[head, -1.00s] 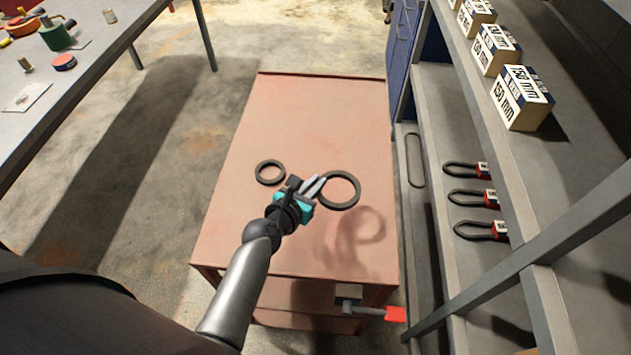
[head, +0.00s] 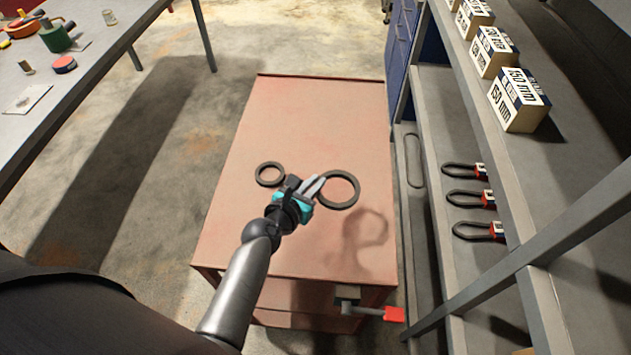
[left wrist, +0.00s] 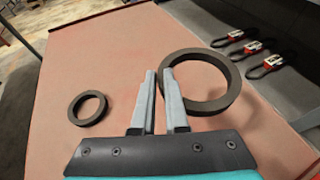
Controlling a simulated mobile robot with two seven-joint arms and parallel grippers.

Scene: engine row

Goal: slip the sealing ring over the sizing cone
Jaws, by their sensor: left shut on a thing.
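My left gripper (head: 318,186) is above the red-brown top of a cart, its fingers shut on the left side of a large dark ring (head: 352,202). The ring is held clear of the surface and casts a separate shadow on it. The left wrist view shows the same large ring (left wrist: 233,88) at the fingertips (left wrist: 163,75). A smaller dark ring (head: 260,180) lies flat on the cart top, left of the gripper, and also shows in the left wrist view (left wrist: 75,113). I cannot make out a sizing cone in either view. My right gripper is not in view.
The cart top (head: 310,110) is clear at the back. A small vise-like fixture with a red handle (head: 394,314) is at its front edge. Grey shelving (head: 445,120) with boxes (head: 520,115) and several tagged loops stands close on the right. A grey bench (head: 95,75) with small items is at left.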

